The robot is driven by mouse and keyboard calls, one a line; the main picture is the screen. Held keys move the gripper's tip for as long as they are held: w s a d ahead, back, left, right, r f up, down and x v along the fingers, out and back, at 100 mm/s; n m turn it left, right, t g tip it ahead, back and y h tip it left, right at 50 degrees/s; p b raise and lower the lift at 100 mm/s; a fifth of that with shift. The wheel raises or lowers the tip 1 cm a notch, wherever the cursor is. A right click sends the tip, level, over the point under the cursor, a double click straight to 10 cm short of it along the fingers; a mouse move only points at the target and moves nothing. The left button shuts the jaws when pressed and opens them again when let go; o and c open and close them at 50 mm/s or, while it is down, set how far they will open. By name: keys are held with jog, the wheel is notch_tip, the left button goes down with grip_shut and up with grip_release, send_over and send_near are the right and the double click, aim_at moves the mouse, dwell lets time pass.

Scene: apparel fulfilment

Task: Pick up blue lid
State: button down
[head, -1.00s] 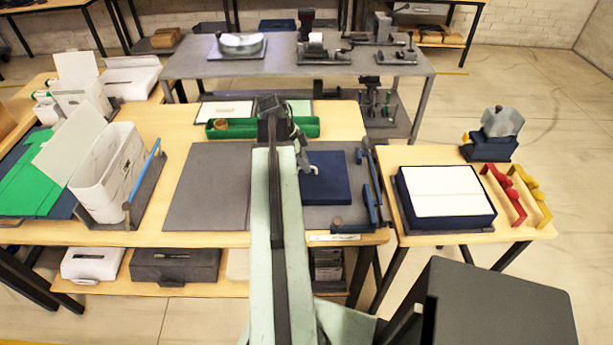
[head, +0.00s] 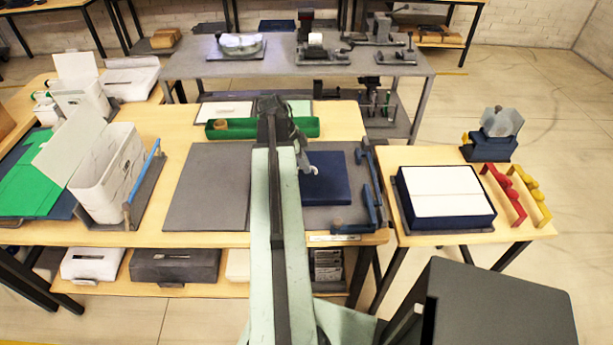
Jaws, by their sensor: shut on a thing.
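The blue lid (head: 333,188) is a flat, dark blue square on the grey mat (head: 205,190) of the middle table, right of my arm. My gripper (head: 311,170) is over the lid's upper left part, by its left side. It is shut on the lid, though its fingertips are small and the contact is hard to see. My arm hides the lid's left side. I cannot tell whether the lid is raised off the mat.
A blue upright frame (head: 371,190) stands close to the lid's right. A green tray (head: 225,132) lies behind. A dark blue box with white contents (head: 445,191) sits on the right table, with red (head: 503,195) and yellow handles (head: 531,193) beside it. A white bin (head: 106,171) stands left.

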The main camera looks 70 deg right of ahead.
dwell(0.4)
notch_tip(320, 180, up, 10)
jog(key=p, duration=1)
